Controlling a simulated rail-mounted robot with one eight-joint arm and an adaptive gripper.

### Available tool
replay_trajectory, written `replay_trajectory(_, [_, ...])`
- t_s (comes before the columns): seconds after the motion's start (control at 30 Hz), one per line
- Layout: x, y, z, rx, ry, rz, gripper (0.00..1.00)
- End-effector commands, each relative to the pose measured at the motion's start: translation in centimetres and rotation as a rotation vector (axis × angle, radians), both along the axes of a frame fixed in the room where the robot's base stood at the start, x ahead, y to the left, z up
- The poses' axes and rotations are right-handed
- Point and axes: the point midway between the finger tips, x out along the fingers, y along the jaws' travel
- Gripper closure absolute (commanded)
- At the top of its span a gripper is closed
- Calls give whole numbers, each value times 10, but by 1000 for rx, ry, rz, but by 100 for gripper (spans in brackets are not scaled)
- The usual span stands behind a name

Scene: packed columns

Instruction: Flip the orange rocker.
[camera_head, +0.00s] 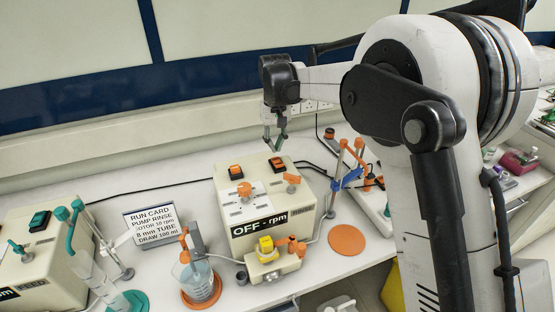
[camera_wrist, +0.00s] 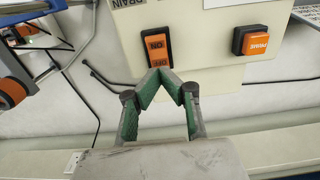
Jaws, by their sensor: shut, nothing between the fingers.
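The orange rocker (camera_head: 277,163) sits in a dark frame on top of the cream pump box (camera_head: 240,195), at its back right corner in the head view. In the wrist view the rocker (camera_wrist: 155,47) shows small ON/OFF lettering and stands upright in the picture. My gripper (camera_head: 272,149) is just above and behind the rocker in the head view. In the wrist view my gripper (camera_wrist: 160,71) has its green-padded fingertips together and empty. The tips overlap the rocker's lower end; I cannot tell whether they touch it.
A square orange PRIME button (camera_wrist: 251,40) lies beside the rocker; it also shows in the head view (camera_head: 235,172). Orange knobs (camera_head: 292,181) stand in front. A run card (camera_head: 151,226), a beaker (camera_head: 199,280) and a similar box with a teal switch (camera_head: 39,220) are to the left.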

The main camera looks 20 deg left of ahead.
Motion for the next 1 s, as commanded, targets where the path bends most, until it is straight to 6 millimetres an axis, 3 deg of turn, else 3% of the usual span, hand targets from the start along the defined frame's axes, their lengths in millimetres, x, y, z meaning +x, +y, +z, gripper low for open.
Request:
replay_trajectory(0.5, [0, 0, 36, 0, 0, 0, 100])
replay_trajectory(1.0, [0, -1, 39, 1, -1, -1, 100])
